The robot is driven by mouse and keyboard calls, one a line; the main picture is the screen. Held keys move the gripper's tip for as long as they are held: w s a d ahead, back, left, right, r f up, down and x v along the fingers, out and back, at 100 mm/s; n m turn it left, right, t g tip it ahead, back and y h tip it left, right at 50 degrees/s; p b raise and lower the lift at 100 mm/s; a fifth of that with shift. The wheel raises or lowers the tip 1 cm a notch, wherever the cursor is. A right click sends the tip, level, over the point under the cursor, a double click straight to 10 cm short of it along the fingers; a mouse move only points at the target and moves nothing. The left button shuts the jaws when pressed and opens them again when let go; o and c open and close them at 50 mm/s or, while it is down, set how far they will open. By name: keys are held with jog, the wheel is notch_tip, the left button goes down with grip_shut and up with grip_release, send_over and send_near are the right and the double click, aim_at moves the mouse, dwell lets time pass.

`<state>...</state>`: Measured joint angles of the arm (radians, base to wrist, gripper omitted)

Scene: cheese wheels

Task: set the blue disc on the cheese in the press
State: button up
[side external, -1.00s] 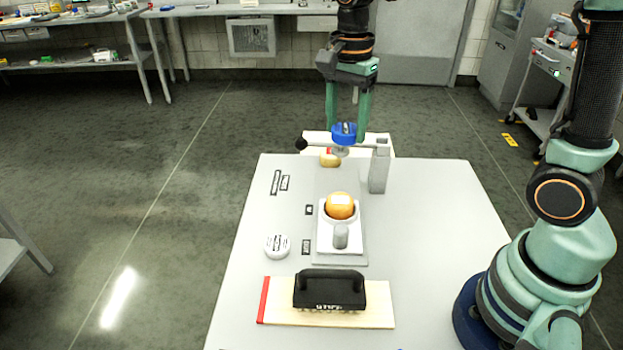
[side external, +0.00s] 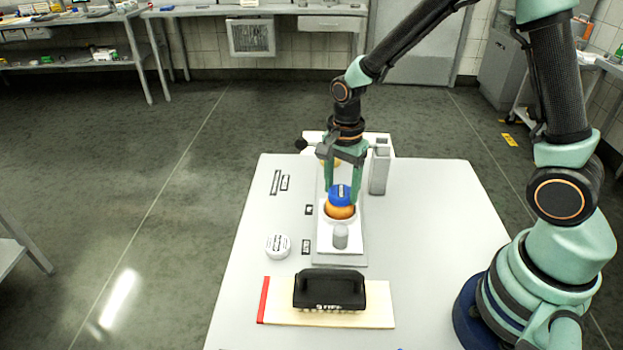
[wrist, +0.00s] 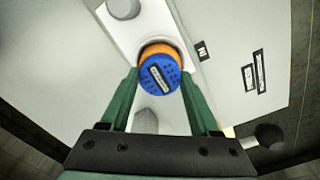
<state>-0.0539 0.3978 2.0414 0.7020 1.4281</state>
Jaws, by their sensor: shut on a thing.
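The blue disc (side external: 340,194) is held between the fingers of my gripper (side external: 342,190). It sits right over the orange cheese (side external: 340,212), which rests in the white cup of the press (side external: 361,240). In the wrist view the disc (wrist: 160,73) shows its dotted face and a label between my green fingertips, covering most of the cheese (wrist: 160,50). I cannot tell whether the disc touches the cheese.
A black-handled tool (side external: 330,290) lies on a pale board (side external: 375,312) at the table's front. A white round piece (side external: 277,246) sits left of the press. A grey post (side external: 380,168) stands behind it, near a lever with a black knob (side external: 301,144). The table's right side is clear.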

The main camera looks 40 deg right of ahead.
aim_at(341, 191)
jog(key=shift+f, duration=0.15)
jog(key=o, duration=1.3)
jog(key=shift+o, duration=0.2)
notch_tip(341, 191, up, 12)
jog(key=s+d+r+n+t, duration=0.2)
jog(key=s+r+n+t, duration=0.3)
jog(key=n, duration=1)
jog(key=s+r, duration=0.2)
jog(key=s, duration=0.2)
jog(key=shift+n+t, duration=0.3)
jog(key=shift+n, duration=0.1)
